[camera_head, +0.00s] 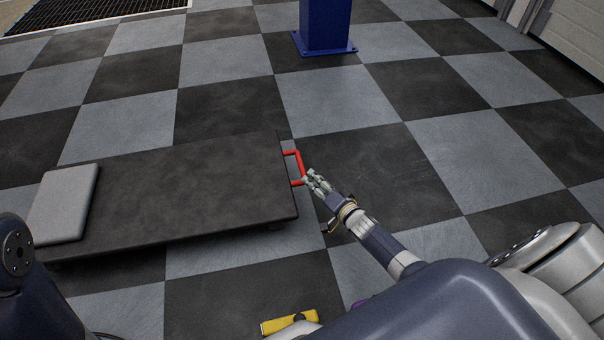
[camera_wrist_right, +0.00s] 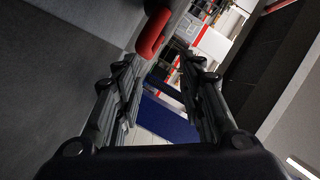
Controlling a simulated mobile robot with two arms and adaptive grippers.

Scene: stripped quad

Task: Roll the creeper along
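The creeper (camera_head: 190,190) is a flat dark board low on the checkered floor, with a grey headrest pad (camera_head: 65,203) at its left end. A red U-shaped handle (camera_head: 299,165) stands out from its right end. My right gripper (camera_head: 310,177) is at the handle's near corner, pointing towards the board. In the right wrist view, its fingers are spread, and the red handle (camera_wrist_right: 152,35) shows near the fingertips, closer to the left finger. I cannot tell whether they touch it. The left gripper is out of view; only part of that arm shows at the left edge.
A blue post (camera_head: 325,25) with a bolted base stands on the floor beyond the creeper. A dark floor grate (camera_head: 90,12) lies at the far left, and a pale wall (camera_head: 575,35) is at the far right. The floor right of the handle and behind the board is clear.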

